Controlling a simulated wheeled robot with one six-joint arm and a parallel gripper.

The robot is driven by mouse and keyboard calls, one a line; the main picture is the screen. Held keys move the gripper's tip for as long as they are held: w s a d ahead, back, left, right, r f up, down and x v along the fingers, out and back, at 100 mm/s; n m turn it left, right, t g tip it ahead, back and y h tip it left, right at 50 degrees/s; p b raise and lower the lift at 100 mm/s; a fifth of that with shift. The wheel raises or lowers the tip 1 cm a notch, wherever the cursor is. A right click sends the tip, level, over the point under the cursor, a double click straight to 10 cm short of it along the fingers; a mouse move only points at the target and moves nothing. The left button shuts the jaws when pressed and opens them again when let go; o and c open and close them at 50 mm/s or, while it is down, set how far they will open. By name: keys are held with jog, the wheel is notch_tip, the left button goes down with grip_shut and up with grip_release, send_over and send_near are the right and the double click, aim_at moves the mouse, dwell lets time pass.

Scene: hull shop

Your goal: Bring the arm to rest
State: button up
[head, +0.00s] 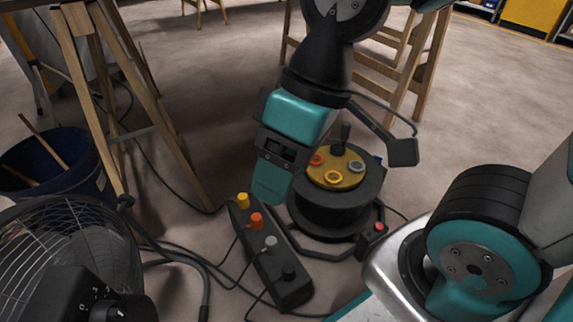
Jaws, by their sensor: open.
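My arm reaches down from the top centre of the head view, with dark and teal links. My gripper (270,190) points downward, in front of and to the left of a round black device. Its fingertips show as one teal block from this side, and I see nothing held in it. It hangs above and beside a black power strip; the exact gap to the strip cannot be told. A camera-like dark block on a bracket sticks out to the right of the wrist.
The black device (333,212) has a yellow top with rings. A fan (70,255), a blue bucket (60,170) and wooden trestle legs (150,100) stand left. Cables cross the floor. Open floor (480,110) lies right.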

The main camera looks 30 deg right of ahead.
jog(key=shift+s, duration=0.25)
jog(key=shift+r, duration=0.1)
notch_tip(320, 180, up, 48)
jog(key=p, duration=4.8)
jog(key=shift+r, duration=0.1)
